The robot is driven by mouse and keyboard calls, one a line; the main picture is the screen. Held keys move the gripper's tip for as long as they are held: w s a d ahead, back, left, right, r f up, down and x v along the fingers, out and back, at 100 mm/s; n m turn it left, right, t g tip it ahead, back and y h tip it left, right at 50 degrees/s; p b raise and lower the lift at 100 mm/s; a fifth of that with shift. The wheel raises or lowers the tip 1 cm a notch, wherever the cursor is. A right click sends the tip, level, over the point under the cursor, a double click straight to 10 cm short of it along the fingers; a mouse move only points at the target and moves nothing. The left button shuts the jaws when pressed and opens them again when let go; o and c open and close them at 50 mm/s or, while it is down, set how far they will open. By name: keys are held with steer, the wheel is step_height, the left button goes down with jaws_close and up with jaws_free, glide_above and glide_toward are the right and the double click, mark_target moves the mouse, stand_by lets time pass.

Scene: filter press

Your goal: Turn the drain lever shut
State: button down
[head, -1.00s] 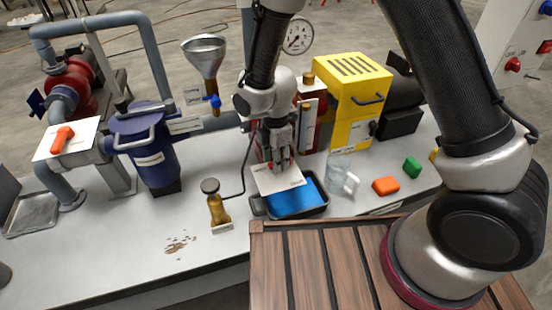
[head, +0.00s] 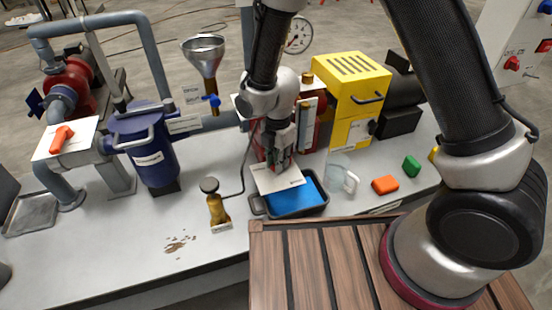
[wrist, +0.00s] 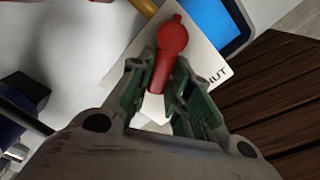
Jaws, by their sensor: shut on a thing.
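The drain lever is a red handle with a rounded knob (wrist: 171,38), seen in the wrist view over a white label plate (wrist: 207,62). Part of a word ending in "UT" shows on the plate. My gripper (wrist: 160,72) has its green-lined fingers on both sides of the lever's shaft and is shut on it. In the head view my gripper (head: 277,163) points down over the same white plate (head: 281,183), and the lever is mostly hidden behind the fingers.
A dark tray with blue liquid (head: 295,199) sits just in front of the plate. A yellow machine (head: 350,90) stands behind.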

steer(key=shift+s+d+n, duration=0.2)
steer(key=shift+d+n, duration=0.45)
steer(key=shift+n, duration=1.45)
steer(key=shift+s+d+n, duration=0.15)
steer(key=shift+d+n, duration=0.55)
steer(key=shift+n, duration=1.4)
steer(key=shift+s+d+n, duration=0.2)
steer(key=shift+d+n, duration=0.45)
steer(key=shift+n, duration=1.45)
steer(key=c, duration=1.3)
jaws_free()
